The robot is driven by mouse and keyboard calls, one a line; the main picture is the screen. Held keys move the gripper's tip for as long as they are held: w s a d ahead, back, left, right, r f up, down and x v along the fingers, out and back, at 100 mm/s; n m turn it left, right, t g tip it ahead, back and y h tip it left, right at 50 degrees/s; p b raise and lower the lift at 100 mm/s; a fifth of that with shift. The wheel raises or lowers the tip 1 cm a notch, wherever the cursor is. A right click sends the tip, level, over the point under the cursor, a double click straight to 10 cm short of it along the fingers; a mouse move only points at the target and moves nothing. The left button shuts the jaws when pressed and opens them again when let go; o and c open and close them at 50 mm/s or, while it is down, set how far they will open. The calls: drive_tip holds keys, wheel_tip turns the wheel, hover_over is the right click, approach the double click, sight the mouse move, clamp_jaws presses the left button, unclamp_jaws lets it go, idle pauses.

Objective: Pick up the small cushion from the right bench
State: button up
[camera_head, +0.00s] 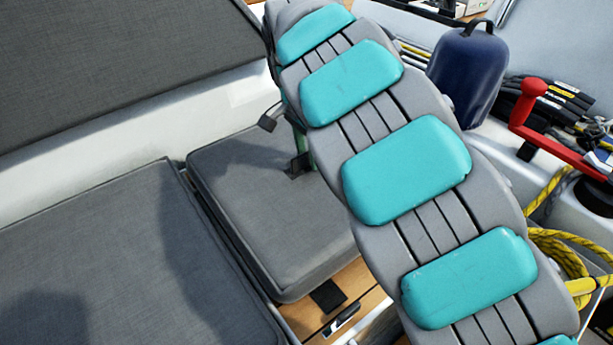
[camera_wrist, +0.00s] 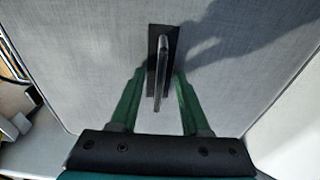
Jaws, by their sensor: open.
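The small cushion (camera_head: 265,215) is a grey, square pad in the middle of the head view, partly hidden by my arm. In the wrist view the cushion (camera_wrist: 90,45) fills most of the picture. A black strap handle (camera_wrist: 163,50) stands up from its face. My gripper (camera_wrist: 160,74) is open, with one green finger on each side of the handle. The handle is between the fingers, and I cannot tell whether either finger touches it. In the head view my gripper is mostly hidden behind my arm; a green part shows at the cushion's far right.
Larger grey cushions lie at the lower left (camera_head: 90,270) and along the upper left (camera_head: 110,60). A blue fender (camera_head: 468,75), a red winch handle (camera_head: 550,140) and yellow rope (camera_head: 560,250) are at the right, beyond my arm. Wood shows below the small cushion.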

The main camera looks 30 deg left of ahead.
drive_tip(key=shift+f, duration=0.25)
drive_tip(key=shift+c, duration=0.3)
clamp_jaws()
idle(1.3)
